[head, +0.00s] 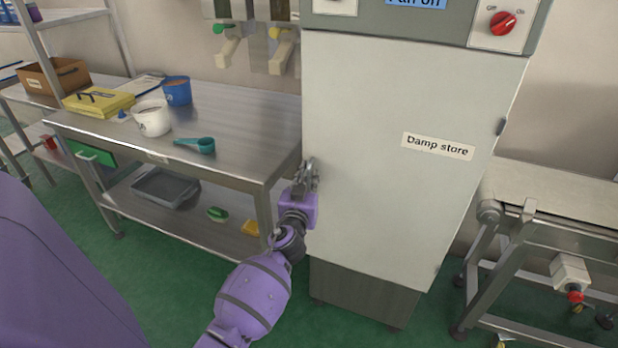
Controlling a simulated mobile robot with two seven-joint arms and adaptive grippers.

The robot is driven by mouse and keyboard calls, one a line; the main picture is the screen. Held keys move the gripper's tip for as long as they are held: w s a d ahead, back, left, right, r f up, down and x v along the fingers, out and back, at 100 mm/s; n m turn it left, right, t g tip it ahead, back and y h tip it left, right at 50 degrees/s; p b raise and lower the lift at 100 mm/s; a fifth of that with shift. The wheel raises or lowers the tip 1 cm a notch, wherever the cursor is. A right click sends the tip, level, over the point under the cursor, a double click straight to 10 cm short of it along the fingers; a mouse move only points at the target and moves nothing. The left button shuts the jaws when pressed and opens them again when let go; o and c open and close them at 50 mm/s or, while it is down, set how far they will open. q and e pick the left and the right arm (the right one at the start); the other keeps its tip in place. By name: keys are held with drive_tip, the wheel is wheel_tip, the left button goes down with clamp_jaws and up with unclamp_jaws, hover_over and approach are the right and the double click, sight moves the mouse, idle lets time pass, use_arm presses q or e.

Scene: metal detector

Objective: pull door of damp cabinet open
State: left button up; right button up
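The damp cabinet (400,210) stands upright in the middle right, with a pale front door and a "Damp store" label (437,146). The door looks closed, flush with the cabinet. A small dark fitting (501,126) sits on its right edge. My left gripper (311,172) is at the door's left edge, about halfway down, fingers pointing up in the picture. I see no handle clearly; the gripper covers that part of the edge. I cannot tell whether the fingers are shut on anything. My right gripper is not in view.
A steel table (240,130) stands close left of the cabinet, holding a white tub (152,117), a blue tub (177,91) and a teal scoop (196,144). A conveyor (560,195) stands to the right. Green floor (180,275) is clear in front of the table.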

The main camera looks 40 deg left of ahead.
use_arm(q)
drive_tip(key=shift+w, duration=0.15)
clamp_jaws()
